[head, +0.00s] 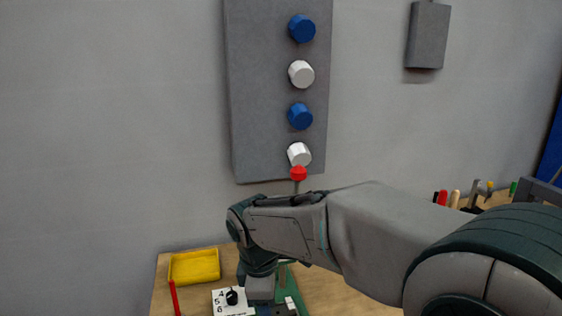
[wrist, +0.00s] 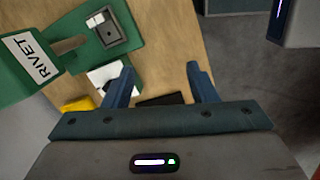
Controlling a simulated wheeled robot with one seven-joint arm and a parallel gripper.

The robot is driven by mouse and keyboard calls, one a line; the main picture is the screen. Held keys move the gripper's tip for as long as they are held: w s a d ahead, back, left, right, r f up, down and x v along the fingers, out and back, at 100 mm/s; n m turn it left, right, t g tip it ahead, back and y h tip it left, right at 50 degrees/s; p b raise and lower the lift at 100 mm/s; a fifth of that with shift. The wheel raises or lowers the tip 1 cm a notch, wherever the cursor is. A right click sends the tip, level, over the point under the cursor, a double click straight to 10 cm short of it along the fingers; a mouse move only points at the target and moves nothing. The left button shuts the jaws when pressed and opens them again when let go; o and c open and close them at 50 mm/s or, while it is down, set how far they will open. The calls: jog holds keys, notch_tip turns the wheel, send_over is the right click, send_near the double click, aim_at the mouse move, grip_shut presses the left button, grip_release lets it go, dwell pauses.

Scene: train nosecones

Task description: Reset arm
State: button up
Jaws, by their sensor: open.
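My gripper (wrist: 161,80) is open and empty in the wrist view, its two blue fingers spread apart over the wooden table. In the head view my arm reaches in from the lower right, across the bench. The wrist end points down near the bottom edge, where the fingertips cannot be made out. A green device labelled RIVET (wrist: 40,65) stands at the left of the wrist view, with a grey block (wrist: 108,32) on its green base. A white piece (wrist: 104,75) lies partly behind the left finger.
The wooden bench (head: 345,297) holds a yellow tray (head: 195,266), a red stick (head: 175,297) and a white numbered dial plate (head: 222,302). A grey wall panel (head: 262,95) carries blue and white knobs. A red knob (head: 298,173) rises behind my arm. Several tools stand at right.

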jog(key=s+d+m+t, duration=0.1)
jog(key=s+d+m, duration=0.5)
jog(key=d+m, duration=0.2)
jog(key=s+d+r+m+t+y, duration=0.1)
jog(key=s+d+m, duration=0.6)
jog(key=d+m, duration=0.2)
jog(key=shift+d+m, duration=0.3)
jog(key=shift+d, duration=0.1)
